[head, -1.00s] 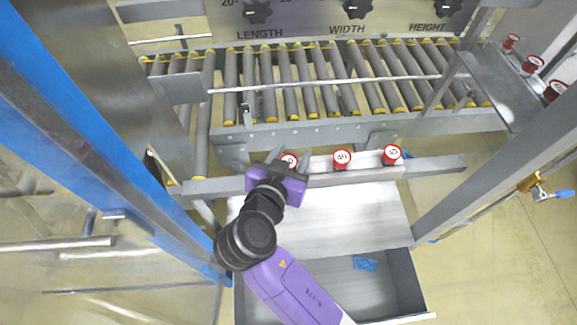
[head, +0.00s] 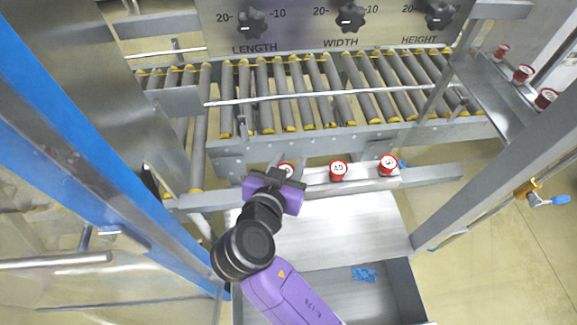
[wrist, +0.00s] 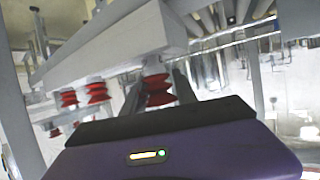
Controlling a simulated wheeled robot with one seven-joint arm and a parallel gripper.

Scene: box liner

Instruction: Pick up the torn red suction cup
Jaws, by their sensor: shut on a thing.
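A red suction cup (wrist: 158,90) with stacked folds hangs under a grey bar in the wrist view. My gripper (wrist: 157,87) has one finger on each side of it and is shut on it. In the head view my gripper (head: 279,173) is at the left end of the cup row and partly covers that cup's red-and-white top (head: 287,167). The cup still sits at the bar. I cannot make out a tear in it.
Two more red-topped cups, one middle (head: 338,171) and one right (head: 388,165), sit on the same bar (head: 430,177). Roller conveyor (head: 320,95) lies behind. An open drawer (head: 405,290) with a blue scrap (head: 363,274) is below. More cups (head: 523,74) stand at the right.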

